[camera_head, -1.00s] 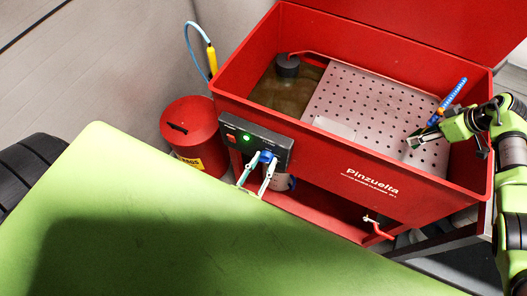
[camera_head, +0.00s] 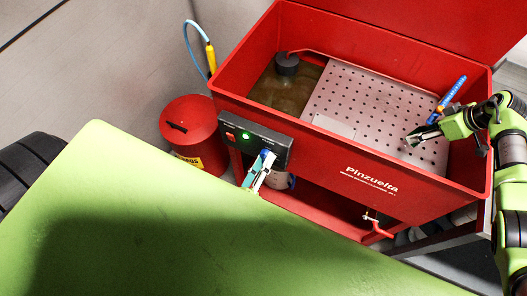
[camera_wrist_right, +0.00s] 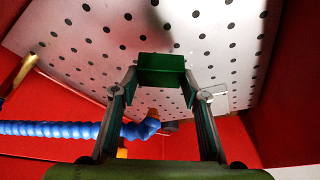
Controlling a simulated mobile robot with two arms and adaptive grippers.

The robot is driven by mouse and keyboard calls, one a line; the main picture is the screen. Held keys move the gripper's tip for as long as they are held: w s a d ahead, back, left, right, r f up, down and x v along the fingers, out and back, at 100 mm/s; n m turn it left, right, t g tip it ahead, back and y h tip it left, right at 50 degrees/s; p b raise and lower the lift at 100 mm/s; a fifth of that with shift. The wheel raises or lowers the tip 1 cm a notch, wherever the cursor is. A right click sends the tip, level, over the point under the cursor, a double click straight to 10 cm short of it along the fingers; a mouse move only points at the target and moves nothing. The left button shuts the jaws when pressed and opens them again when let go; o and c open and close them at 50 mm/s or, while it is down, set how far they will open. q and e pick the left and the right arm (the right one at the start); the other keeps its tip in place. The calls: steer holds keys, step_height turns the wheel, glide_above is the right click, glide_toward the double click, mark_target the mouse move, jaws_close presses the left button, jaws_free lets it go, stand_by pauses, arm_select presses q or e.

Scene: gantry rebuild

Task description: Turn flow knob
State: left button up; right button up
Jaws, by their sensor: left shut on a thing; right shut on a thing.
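The blue flow knob (camera_head: 268,153) sits on the right part of the dark control panel (camera_head: 250,138) on the red washer's front. My left gripper (camera_head: 264,162) is at the knob with its fingers close together, shut on it; the fingers hide part of it. My right gripper (camera_head: 418,137) is over the perforated tray inside the washer. In the right wrist view its fingertips (camera_wrist_right: 162,80) are shut on a small dark green block (camera_wrist_right: 162,68).
The panel has a lit green button (camera_head: 246,134) and a red switch (camera_head: 230,138). A blue segmented hose (camera_head: 452,92) rises near my right gripper. The perforated tray (camera_head: 360,100) is mostly bare. A red can (camera_head: 195,125) stands left of the washer. A red drain valve (camera_head: 377,226) sticks out below.

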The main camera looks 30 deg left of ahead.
arm_select(q)
steer(key=shift+n, duration=0.7)
steer(key=o, duration=1.1)
steer(key=s, duration=1.2)
